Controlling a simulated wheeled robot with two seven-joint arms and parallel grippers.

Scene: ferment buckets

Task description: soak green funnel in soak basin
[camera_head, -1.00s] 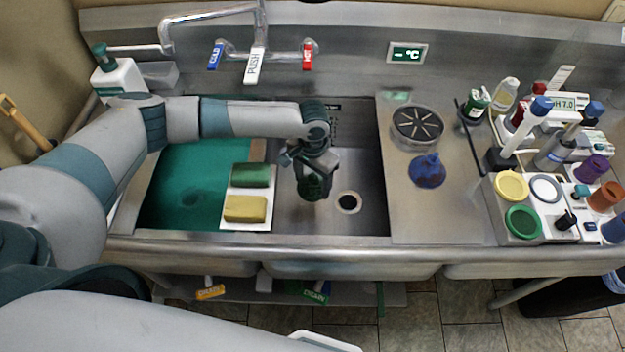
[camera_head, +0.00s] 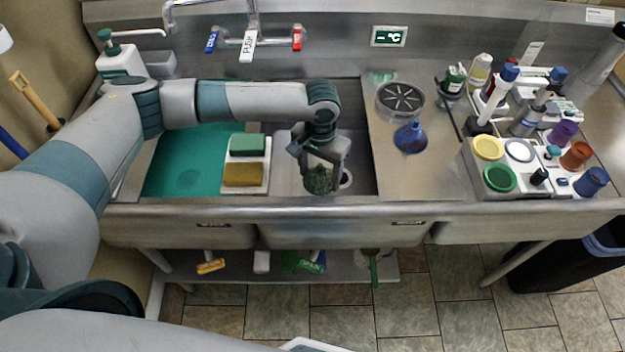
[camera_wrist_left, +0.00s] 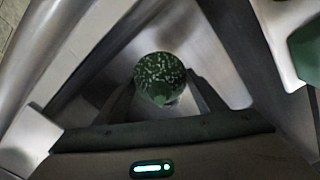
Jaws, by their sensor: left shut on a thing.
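My left gripper (camera_head: 319,168) is shut on the green funnel (camera_head: 318,181), which is dark green with pale specks, and holds it above the middle sink basin (camera_head: 287,183), near the front rim. In the left wrist view the funnel (camera_wrist_left: 160,76) sits between the two fingers (camera_wrist_left: 160,100). The soak basin (camera_head: 190,172) is the left basin, filled with teal liquid. It lies to the left of my gripper, beyond a white sponge tray. My right gripper is not in view.
The white tray (camera_head: 233,161) holds a green sponge (camera_head: 247,144) and a yellow sponge (camera_head: 243,175) between the basins. A faucet (camera_head: 250,18) stands behind. A blue funnel (camera_head: 410,138) is on the right counter, beside a rack (camera_head: 510,192) of coloured caps.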

